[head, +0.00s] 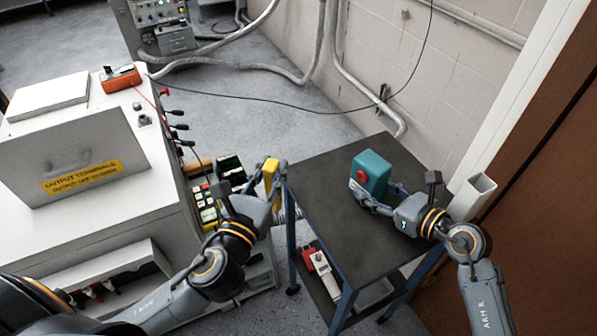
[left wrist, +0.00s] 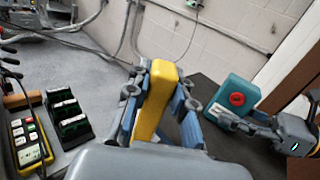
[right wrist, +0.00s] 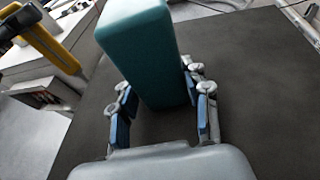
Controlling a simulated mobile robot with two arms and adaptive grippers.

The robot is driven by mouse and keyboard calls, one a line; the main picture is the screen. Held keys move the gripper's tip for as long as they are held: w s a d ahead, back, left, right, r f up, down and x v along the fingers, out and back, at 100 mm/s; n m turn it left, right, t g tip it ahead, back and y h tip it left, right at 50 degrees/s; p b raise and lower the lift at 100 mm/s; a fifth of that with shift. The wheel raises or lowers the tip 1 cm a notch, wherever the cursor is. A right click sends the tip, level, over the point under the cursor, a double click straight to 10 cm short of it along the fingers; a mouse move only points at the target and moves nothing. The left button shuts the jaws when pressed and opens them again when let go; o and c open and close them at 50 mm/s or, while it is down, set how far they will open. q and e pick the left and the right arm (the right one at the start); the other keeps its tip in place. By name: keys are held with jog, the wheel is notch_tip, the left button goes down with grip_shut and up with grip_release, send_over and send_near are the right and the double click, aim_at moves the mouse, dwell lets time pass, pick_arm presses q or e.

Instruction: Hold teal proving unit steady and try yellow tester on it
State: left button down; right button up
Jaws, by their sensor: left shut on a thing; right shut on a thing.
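The teal proving unit (head: 373,170), a box with a red round face piece, stands on the dark cart top. My right gripper (head: 374,197) is shut on it; the right wrist view shows the teal unit (right wrist: 145,50) between the blue finger pads. My left gripper (head: 273,180) is shut on the yellow tester (head: 269,172), held near the cart's left edge, apart from the unit. In the left wrist view the yellow tester (left wrist: 155,100) stands between the fingers, with the teal unit (left wrist: 233,98) to its right. The tester's tip is not clear.
The dark cart top (head: 335,220) is mostly bare. A red and white device (head: 322,268) sits on the cart's lower shelf. The white console (head: 70,170) with an orange meter (head: 121,78) stands at left. A wall and brown door (head: 560,200) bound the right.

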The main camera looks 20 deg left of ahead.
pick_arm(q)
jog(key=w+a+r+n+t, duration=0.1)
jog(key=w+a+r, duration=0.25)
jog(key=r, duration=0.35)
jog(key=w+a+r+n+t+h, duration=0.1)
jog(key=w+a+r, duration=0.2)
jog(key=a+r, duration=0.3)
jog(key=w+a+r+n+t, duration=0.1)
jog(key=w+a+r, duration=0.2)
jog(key=r, duration=0.5)
notch_tip(320, 180, down, 17)
jog(key=s+d+n+y, duration=0.3)
jog(key=n+y, duration=0.6)
jog(key=y, duration=0.2)
jog(key=s+d+f+n+y, duration=0.1)
jog(key=s+d+n+y, duration=0.25)
jog(key=s+d, duration=0.45)
jog(key=s+d+n+y, duration=0.2)
jog(key=s+d+n, duration=0.25)
jog(key=s, duration=0.75)
jog(key=w+d, duration=0.4)
jog(key=w, duration=0.2)
jog(key=shift+w+d+g, duration=0.3)
jog(key=shift+w+g, duration=0.05)
jog(key=shift+g, duration=0.05)
jog(key=shift+w+d, duration=0.3)
jog(key=shift+w, duration=0.15)
